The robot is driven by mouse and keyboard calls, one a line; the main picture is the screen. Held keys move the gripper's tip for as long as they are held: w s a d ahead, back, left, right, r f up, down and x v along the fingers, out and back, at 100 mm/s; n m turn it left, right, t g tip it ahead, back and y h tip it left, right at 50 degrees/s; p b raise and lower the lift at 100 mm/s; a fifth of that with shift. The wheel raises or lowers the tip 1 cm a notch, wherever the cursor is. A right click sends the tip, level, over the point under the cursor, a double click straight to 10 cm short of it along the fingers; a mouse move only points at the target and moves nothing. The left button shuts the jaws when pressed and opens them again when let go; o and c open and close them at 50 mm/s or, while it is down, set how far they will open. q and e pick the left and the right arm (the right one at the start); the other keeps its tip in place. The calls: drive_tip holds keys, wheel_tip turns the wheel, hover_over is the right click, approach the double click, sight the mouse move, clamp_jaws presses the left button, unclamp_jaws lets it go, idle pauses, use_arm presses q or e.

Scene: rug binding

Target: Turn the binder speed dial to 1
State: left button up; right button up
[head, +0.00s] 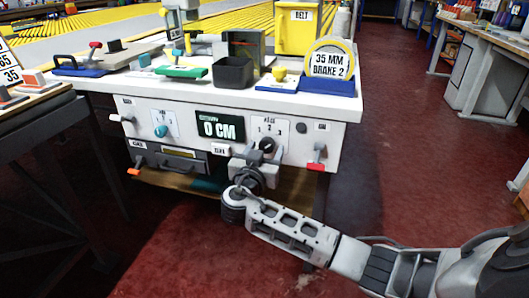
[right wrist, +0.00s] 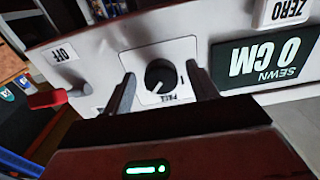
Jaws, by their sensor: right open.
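A black round dial (head: 267,145) sits on a white plate marked 1 2 3 on the machine's front panel. The plate's small heading is too blurred to read surely. In the right wrist view the dial (right wrist: 160,77) lies between my open fingers, and I cannot tell whether they touch it. My right gripper (head: 248,160) is in front of the panel, just below and left of the dial in the head view. A blue-green knob (head: 161,130) sits on another white plate further left, its label unreadable. My left gripper is not in view.
A display (head: 220,127) reads 0 CM. A red lever (head: 316,163) is right of the dial, with an OFF tag (right wrist: 60,54) in the wrist view. A black bin (head: 233,73) and a 35 MM BRAKE 2 tape roll (head: 331,62) stand on the white top. Red floor lies right.

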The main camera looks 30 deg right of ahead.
drive_tip(key=c, duration=1)
